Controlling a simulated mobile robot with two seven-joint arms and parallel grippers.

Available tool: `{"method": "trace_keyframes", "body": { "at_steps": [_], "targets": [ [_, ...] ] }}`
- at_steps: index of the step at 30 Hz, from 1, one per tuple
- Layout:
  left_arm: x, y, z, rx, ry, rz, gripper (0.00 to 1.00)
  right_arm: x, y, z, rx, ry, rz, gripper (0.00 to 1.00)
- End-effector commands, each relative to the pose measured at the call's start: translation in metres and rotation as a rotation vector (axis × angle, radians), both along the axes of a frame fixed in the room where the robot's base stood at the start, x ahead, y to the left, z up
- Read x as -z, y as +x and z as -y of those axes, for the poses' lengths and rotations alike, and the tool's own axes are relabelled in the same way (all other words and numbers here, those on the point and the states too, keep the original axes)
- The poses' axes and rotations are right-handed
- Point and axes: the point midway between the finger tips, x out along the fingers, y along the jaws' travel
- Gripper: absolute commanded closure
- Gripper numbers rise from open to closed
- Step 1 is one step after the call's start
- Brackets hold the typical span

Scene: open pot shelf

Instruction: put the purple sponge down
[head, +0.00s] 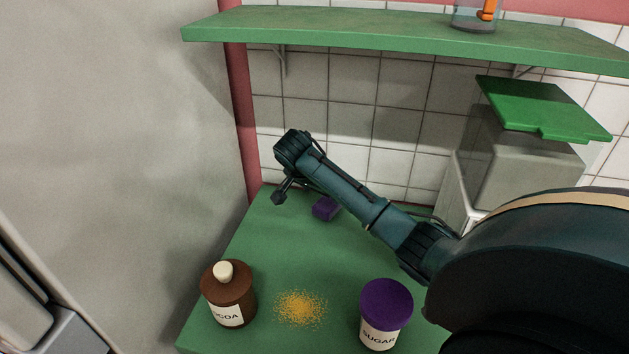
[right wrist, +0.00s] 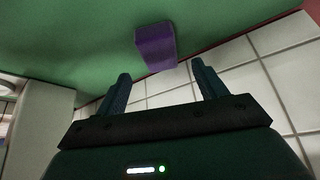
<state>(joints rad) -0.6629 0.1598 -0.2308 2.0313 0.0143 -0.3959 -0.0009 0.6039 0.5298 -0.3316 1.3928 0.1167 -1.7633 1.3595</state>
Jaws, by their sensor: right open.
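The purple sponge (head: 325,208) rests on the green counter (head: 262,262) toward its back, below my right forearm in the head view. In the right wrist view the sponge (right wrist: 155,46) lies against the green surface, just beyond the fingertips and apart from them. My right gripper (right wrist: 160,69) is open with nothing between its fingers. In the head view my right gripper (head: 281,196) is small and dark, at the left of the sponge. My left gripper is not in view.
A brown cocoa jar (head: 227,292) and a purple-lidded sugar jar (head: 386,312) stand at the front, with yellow crumbs (head: 300,308) between them. A green shelf (head: 400,32) runs above.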

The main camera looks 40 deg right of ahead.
Motion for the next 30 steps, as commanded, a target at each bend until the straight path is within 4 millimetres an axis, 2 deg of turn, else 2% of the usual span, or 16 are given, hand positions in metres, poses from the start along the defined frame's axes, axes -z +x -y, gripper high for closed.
{"method": "trace_keyframes", "body": {
  "at_steps": [1,6,10,30],
  "targets": [
    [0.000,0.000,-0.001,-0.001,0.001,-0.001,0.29,-0.011,-0.001,-0.006,-0.002,0.003,0.005,0.29],
    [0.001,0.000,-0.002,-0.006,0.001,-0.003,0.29,-0.038,-0.005,-0.021,-0.001,0.001,0.003,0.29],
    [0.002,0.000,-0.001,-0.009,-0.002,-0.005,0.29,-0.050,-0.007,-0.028,-0.001,0.000,0.002,0.29],
    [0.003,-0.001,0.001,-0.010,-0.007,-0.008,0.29,-0.055,-0.009,-0.030,0.000,0.001,-0.001,0.29]
  ]
}}
